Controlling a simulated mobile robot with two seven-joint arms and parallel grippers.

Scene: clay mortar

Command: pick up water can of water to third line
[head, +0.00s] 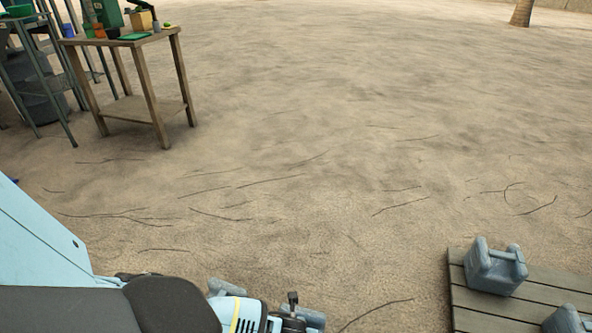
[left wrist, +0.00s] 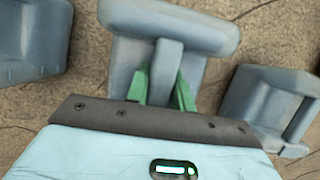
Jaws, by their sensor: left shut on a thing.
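In the left wrist view, the green fingers of my left gripper (left wrist: 163,92) are shut on the upright part of a grey-blue water can (left wrist: 168,28), one finger on each side. Part of this can is hidden behind the gripper body. Two similar grey-blue cans stand close by, one at the left (left wrist: 30,38) and one at the right (left wrist: 262,100). In the head view, grey-blue can parts (head: 316,320) show at the bottom edge beside my left wrist, mostly hidden. My right gripper is in neither view.
A wooden pallet (head: 540,293) at the lower right bears a grey-blue can (head: 495,266) and part of another (head: 567,322). A wooden table (head: 150,42) with small items stands at the upper left, beside a metal rack (head: 35,60). The sandy ground between is open, with scattered twigs.

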